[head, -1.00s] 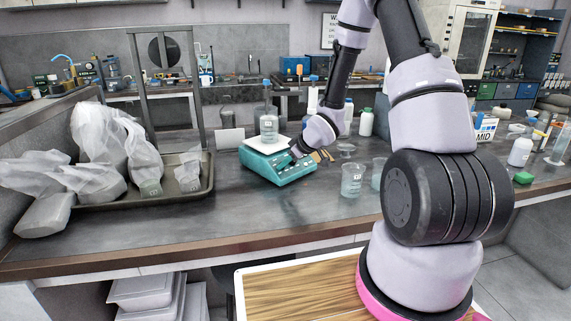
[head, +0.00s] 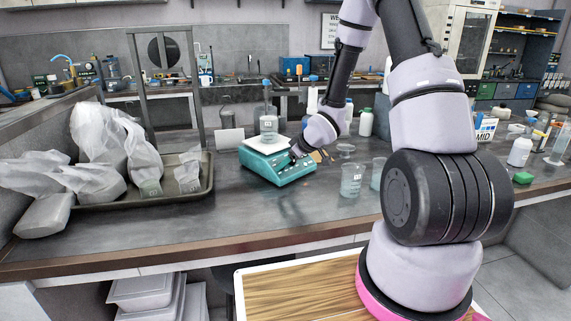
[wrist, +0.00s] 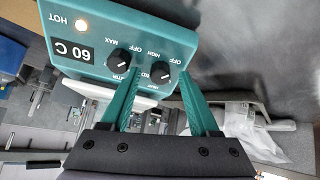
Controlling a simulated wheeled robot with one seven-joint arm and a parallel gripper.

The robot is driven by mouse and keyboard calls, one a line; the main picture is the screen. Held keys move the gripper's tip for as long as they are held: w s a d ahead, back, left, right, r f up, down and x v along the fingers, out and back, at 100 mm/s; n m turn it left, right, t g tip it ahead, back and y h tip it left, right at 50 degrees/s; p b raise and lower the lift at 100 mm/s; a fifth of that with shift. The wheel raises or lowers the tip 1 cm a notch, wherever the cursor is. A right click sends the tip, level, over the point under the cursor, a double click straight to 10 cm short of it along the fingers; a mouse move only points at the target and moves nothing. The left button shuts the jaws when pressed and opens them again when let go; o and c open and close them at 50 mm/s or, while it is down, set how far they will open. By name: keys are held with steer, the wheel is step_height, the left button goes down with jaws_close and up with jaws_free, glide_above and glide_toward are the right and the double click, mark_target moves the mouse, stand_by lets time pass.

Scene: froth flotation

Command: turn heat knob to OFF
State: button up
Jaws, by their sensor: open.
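The teal hotplate (head: 262,170) stands on the grey bench, with a flask of liquid (head: 268,125) on its white top. Its front panel shows upside down in the wrist view, with a "60 C" display (wrist: 73,52) and a lit lamp (wrist: 81,25) marked HOT. The heat knob (wrist: 160,76), black with a white pointer line, is the right one there. The stir knob (wrist: 118,60) is to its left. My gripper (wrist: 159,74) is open, its teal fingers on either side of the heat knob. I cannot tell whether they touch it. In the head view my gripper (head: 293,156) is at the panel, partly hidden.
Beakers (head: 351,180) stand on the bench just right of the hotplate. A dark tray (head: 178,197) with plastic-wrapped items is to the left. White bottles (head: 366,122) stand behind my arm. The bench in front of the hotplate is clear.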

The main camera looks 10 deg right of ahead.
steer(key=v, duration=1)
steer(key=shift+r, duration=0.15)
steer(key=shift+d, duration=0.1)
steer(key=s+d+r+m+h, duration=0.3)
steer(key=d+r+m, duration=0.1)
steer(key=r, duration=0.5)
steer(key=s+d+r+m+h, duration=0.3)
steer(key=s+r, duration=0.1)
steer(key=r, duration=0.4)
steer(key=s+a+r+m+y, duration=0.1)
steer(key=s+a+r+m, duration=0.2)
steer(key=s, duration=0.5)
steer(key=s+a+r+m+y, duration=0.2)
steer(key=s+a+r+m, duration=0.1)
steer(key=s+r, duration=0.3)
steer(key=shift+s+r, duration=0.2)
steer(key=shift+s, duration=0.9)
